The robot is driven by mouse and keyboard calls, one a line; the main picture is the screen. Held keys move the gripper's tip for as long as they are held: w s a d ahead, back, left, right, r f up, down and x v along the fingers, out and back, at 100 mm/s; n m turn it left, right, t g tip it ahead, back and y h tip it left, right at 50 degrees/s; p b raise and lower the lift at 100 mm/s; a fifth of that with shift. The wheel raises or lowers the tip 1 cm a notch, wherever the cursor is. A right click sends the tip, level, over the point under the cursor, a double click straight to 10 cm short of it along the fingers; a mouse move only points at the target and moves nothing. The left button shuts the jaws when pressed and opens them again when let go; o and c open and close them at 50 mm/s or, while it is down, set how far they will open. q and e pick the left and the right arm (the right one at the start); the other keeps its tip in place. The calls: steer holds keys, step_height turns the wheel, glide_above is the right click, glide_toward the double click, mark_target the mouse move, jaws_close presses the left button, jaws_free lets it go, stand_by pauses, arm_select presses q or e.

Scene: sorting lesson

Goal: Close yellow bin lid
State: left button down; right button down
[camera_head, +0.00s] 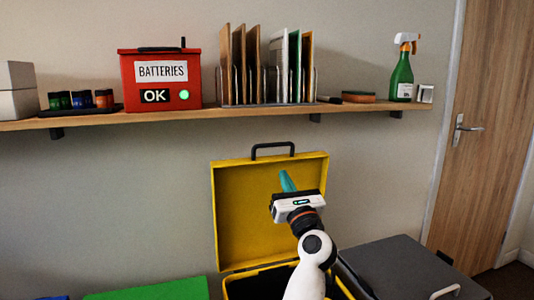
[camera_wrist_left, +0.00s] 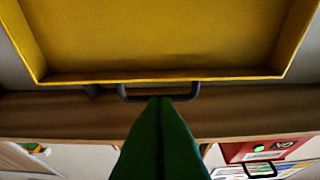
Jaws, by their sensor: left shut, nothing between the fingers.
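The yellow bin (camera_head: 262,271) stands at the bottom centre of the head view. Its yellow lid (camera_head: 240,215) is open and upright, inner face toward me, with a black handle (camera_head: 273,146) on its top edge. My left gripper (camera_head: 287,179), with teal fingers, is shut and empty in front of the lid's inner face, below the handle in the picture. In the left wrist view the lid (camera_wrist_left: 165,40) fills the top, and the gripper's fingertips (camera_wrist_left: 160,101) overlap the handle (camera_wrist_left: 125,93); I cannot tell whether they touch. My arm hides part of the bin. My right gripper is not in view.
A green lid (camera_head: 150,290) is left of the yellow bin and a dark grey lid (camera_head: 410,268) is right of it. Above, a wall shelf (camera_head: 200,115) holds a red batteries box (camera_head: 160,80), upright files and a green spray bottle (camera_head: 402,78). A wooden door (camera_head: 490,130) is at right.

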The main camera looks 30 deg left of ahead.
mark_target(273, 160)
arm_select(q)
steer(key=shift+n, duration=0.3)
steer(key=x, duration=0.8)
steer(key=shift+a+r, duration=0.15)
steer(key=shift+a, duration=0.15)
steer(key=shift+x, duration=0.75)
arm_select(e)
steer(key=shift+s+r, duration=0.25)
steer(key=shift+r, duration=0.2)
arm_select(q)
steer(key=shift+d, duration=0.15)
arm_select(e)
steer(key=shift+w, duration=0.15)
